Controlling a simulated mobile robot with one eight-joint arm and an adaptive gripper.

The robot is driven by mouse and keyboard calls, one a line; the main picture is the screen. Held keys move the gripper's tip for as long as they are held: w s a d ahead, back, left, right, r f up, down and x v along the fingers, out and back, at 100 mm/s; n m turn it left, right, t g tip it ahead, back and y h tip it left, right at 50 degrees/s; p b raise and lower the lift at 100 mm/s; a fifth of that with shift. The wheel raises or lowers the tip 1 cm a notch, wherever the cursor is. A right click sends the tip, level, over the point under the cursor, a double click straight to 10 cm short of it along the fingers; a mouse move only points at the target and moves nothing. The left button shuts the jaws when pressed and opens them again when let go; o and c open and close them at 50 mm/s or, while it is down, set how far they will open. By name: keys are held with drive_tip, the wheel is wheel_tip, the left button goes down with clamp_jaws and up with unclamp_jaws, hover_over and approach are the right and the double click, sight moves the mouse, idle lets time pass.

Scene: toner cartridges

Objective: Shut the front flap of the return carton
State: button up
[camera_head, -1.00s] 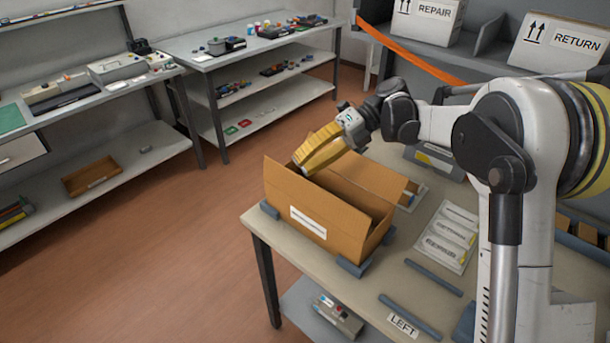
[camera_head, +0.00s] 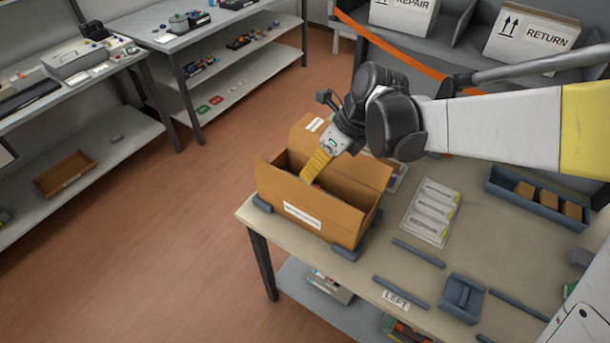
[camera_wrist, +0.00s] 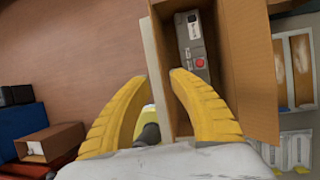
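A brown cardboard carton (camera_head: 335,221) stands open on the table, with a white label on its front panel; the print is too small to read. A flap (camera_head: 303,133) sticks up or out at its back. My gripper (camera_head: 312,172) has yellow fingers that point down at the carton's opening. A grey device with a red button (camera_wrist: 196,62) lies inside the carton (camera_wrist: 251,75).
Grey blocks and bars lie around the carton on the table (camera_head: 345,268). A sheet of labels (camera_head: 430,212) and a blue tray (camera_head: 540,205) lie to the right. White boxes marked REPAIR (camera_head: 404,14) and RETURN (camera_head: 530,35) stand at the back. Open floor lies left.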

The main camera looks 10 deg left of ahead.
sight(293, 198)
drive_tip(key=b+x, duration=0.3)
drive_tip(key=x, duration=0.7)
drive_tip(key=shift+f+b, duration=0.3)
drive_tip(key=shift+f, duration=0.05)
clamp_jaws()
